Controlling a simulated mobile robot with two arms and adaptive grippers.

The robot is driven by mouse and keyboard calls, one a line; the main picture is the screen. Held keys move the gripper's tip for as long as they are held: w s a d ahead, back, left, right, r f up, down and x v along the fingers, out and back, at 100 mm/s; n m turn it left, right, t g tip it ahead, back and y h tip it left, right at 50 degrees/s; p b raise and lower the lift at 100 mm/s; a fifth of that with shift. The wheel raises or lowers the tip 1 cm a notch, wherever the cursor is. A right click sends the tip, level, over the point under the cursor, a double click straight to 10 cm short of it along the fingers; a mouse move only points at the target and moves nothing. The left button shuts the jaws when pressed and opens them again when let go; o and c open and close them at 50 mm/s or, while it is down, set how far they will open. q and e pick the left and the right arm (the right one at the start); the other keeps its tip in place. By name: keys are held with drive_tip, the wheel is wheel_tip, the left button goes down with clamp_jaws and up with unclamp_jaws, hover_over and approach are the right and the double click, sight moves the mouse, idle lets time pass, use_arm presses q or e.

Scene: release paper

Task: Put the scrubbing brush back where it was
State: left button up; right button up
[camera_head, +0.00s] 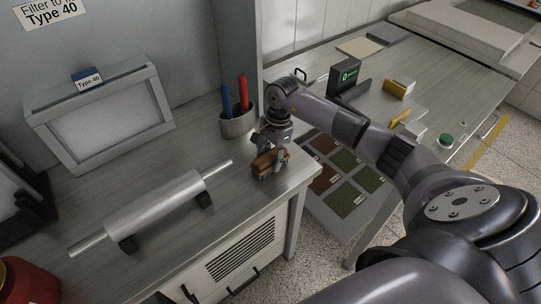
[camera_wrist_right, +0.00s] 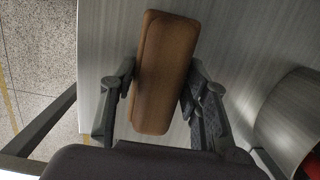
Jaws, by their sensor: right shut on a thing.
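The scrubbing brush (camera_head: 264,162) is a brown wooden block near the right front corner of the grey bench. My right gripper (camera_head: 270,165) points down at it and is shut on its sides. In the right wrist view the brush (camera_wrist_right: 165,65) sits between the two fingers of the right gripper (camera_wrist_right: 160,90), its long side running away from the palm. I cannot tell whether the brush touches the bench top. Its underside is hidden. My left gripper is not in view.
A metal cup (camera_head: 238,126) with a blue and a red handle stands just behind the brush. A metal roller (camera_head: 155,207) on black supports lies left. A framed filter (camera_head: 105,125) stands at the back. The bench edge is close on the right, with colored sample squares (camera_head: 345,197) lower beyond.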

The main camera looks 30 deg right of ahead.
drive_tip(key=shift+f, duration=0.1)
drive_tip(key=shift+f, duration=0.1)
drive_tip(key=o, duration=1.1)
drive_tip(key=shift+o, duration=0.2)
drive_tip(key=shift+r, duration=0.25)
drive_tip(key=shift+w+r+b, duration=0.1)
drive_tip(key=shift+r+b, duration=0.2)
wheel_tip(320, 180, up, 11)
drive_tip(key=d+b, duration=0.1)
drive_tip(key=b, duration=0.2)
drive_tip(key=shift+d, duration=0.4)
